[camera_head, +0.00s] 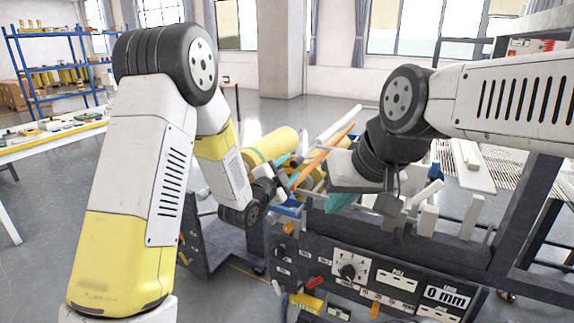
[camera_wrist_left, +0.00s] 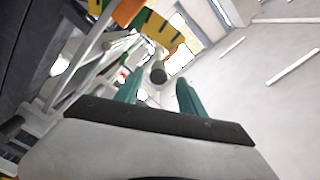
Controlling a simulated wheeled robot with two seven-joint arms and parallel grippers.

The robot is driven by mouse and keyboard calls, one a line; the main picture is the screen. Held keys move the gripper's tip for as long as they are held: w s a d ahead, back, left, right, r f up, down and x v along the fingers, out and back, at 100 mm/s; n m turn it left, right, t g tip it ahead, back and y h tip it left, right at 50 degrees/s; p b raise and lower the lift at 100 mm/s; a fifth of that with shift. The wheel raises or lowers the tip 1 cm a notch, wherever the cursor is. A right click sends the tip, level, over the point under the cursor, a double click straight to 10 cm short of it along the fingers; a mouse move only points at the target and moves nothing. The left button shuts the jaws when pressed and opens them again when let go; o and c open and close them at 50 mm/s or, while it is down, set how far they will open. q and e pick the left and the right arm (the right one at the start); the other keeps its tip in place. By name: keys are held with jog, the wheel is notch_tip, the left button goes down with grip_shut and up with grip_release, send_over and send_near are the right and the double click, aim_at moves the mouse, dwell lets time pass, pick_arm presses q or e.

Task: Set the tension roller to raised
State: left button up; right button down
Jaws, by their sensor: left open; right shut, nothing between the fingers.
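The mesh lamination machine (camera_head: 330,255) stands in front of me, with a yellow roll (camera_head: 270,146) and rods across its top. I cannot tell for sure which part is the tension roller. My left gripper (camera_head: 287,182) is at the machine's left end, beside the rods. In the left wrist view its teal fingers (camera_wrist_left: 160,95) are apart, and a dark round rod end (camera_wrist_left: 158,72) shows beyond and between them, with no clear contact. My right gripper (camera_head: 340,202) is shut and empty above the front panel, its teal fingers partly hidden by my wrist.
The front panel has a dial (camera_head: 350,268), several small knobs and a "0 mm" display (camera_head: 446,296). An orange bar (camera_head: 322,155) slants over the machine top. A table (camera_head: 50,140) with small items and a blue shelf (camera_head: 50,65) stand at left.

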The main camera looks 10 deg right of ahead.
pick_arm(q)
jog(key=v, duration=0.4)
jog(key=shift+a+r, duration=0.1)
jog(key=s+a+r+n+g+y, duration=0.25)
jog(key=a+r+n, duration=0.2)
jog(key=a, duration=0.35)
jog(key=s+a+r+n+g+y, duration=0.1)
jog(key=s+a+r+n+y, duration=0.25)
jog(key=a+n, duration=0.3)
jog(key=s+a+n+g+y, duration=0.1)
jog(key=s+a+n+g, duration=0.1)
jog(key=s, duration=0.9)
jog(key=s+a+n+g, duration=0.3)
jog(key=s+a+n, duration=0.1)
jog(key=s, duration=0.7)
jog(key=shift+s+a+r+n+y, duration=0.2)
jog(key=shift+s+a+n+y, duration=0.1)
jog(key=shift+a+y, duration=0.15)
